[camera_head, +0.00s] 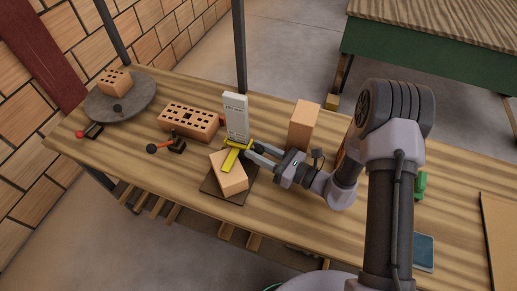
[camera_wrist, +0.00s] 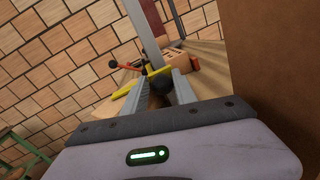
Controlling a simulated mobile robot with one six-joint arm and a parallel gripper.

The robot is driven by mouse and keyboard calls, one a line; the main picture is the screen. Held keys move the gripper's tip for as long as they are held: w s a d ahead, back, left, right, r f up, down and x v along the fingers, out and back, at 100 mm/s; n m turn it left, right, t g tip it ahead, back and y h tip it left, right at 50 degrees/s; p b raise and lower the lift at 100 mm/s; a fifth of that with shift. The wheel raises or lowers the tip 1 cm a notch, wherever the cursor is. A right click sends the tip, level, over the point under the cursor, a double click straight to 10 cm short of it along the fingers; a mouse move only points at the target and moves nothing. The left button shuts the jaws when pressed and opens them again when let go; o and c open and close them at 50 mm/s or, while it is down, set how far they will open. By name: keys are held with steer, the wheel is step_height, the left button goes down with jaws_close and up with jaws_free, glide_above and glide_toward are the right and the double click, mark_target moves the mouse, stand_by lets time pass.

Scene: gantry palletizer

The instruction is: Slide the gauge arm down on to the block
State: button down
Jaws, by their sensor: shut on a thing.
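The gauge is an upright pale scale (camera_head: 236,116) at the back edge of a dark base plate (camera_head: 213,187). Its yellow gauge arm (camera_head: 230,160) reaches out over the orange block (camera_head: 232,182) on that plate. I cannot tell whether the arm touches the block. My gripper (camera_head: 252,150) comes from the right and is shut on the gauge arm at the scale. The block is mostly hidden there.
A plain upright block (camera_head: 303,125) stands close behind my gripper. A perforated brick (camera_head: 188,122) and a black-knobbed lever (camera_head: 165,146) are left of the gauge. A round turntable (camera_head: 121,101) carries another brick (camera_head: 115,82) at far left. The wooden bench (camera_head: 130,165) is clear at front left.

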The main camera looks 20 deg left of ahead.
steer(key=shift+w+d+f, duration=0.1)
steer(key=shift+w+f, duration=0.05)
steer(key=shift+f, duration=0.05)
steer(key=c, duration=1.4)
jaws_free()
steer(key=shift+o, duration=1.3)
steer(key=shift+w+f, duration=0.15)
steer(key=shift+w, duration=0.1)
steer(key=shift+s, duration=0.1)
steer(key=shift+s, duration=0.1)
steer(key=p+v, duration=0.4)
steer(key=v, duration=1.3)
steer(key=shift+s+d, duration=0.15)
steer(key=shift+s, duration=0.05)
